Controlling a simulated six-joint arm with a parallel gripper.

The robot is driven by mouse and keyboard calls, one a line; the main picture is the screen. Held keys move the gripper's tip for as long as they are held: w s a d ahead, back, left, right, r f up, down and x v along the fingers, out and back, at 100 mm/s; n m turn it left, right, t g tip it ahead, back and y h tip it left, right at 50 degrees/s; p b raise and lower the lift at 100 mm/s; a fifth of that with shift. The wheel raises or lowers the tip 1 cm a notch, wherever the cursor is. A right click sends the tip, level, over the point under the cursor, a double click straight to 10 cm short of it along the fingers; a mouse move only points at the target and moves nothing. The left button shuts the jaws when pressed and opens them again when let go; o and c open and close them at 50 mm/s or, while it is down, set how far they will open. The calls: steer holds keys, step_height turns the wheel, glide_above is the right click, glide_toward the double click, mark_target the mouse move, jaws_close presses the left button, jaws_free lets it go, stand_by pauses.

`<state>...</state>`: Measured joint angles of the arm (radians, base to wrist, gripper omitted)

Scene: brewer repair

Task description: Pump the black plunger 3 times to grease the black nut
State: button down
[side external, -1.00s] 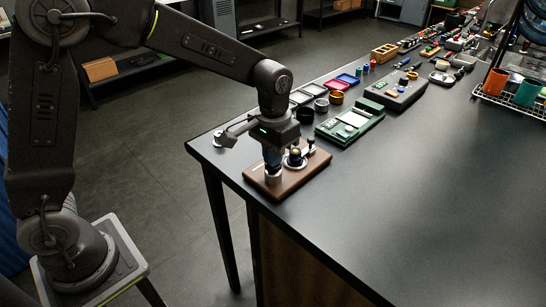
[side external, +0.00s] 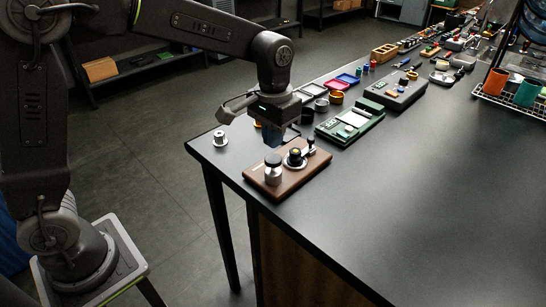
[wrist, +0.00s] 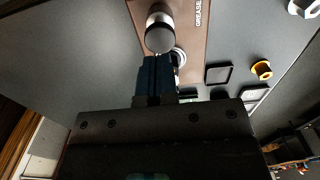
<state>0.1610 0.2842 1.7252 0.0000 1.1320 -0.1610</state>
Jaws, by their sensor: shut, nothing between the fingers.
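The black plunger (side external: 272,159) is the black cap on a silver cylinder at the near-left end of the brown board (side external: 297,186). It stands upright and uncovered, and shows at the top of the wrist view (wrist: 160,38). The black nut (side external: 294,153) appears to be the dark piece with a yellow spot, on a pale round base beside the plunger. In the wrist view the fingers mostly hide that part. My gripper (side external: 273,158) is shut and empty, its fingertips above and behind the plunger. In the wrist view my gripper (wrist: 157,62) points just below the cap.
A small dark knob (side external: 311,142) stands at the board's far end. A silver part (side external: 220,139) sits at the table's left corner. A green case (side external: 349,126), small trays and rings lie behind the board.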

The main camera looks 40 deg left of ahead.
mark_target(272, 159)
steer(key=shift+r, duration=0.25)
step_height(272, 159, up, 6)
stand_by(0.7)
stand_by(0.8)
steer(key=s+a+t, duration=0.2)
steer(key=s+a, duration=0.1)
steer(key=s, duration=0.7)
steer(key=s+a+f+t, duration=0.1)
steer(key=s+a+t, duration=0.2)
steer(key=s, duration=0.7)
steer(key=shift+a+t, duration=0.3)
steer(key=shift+a, duration=0.05)
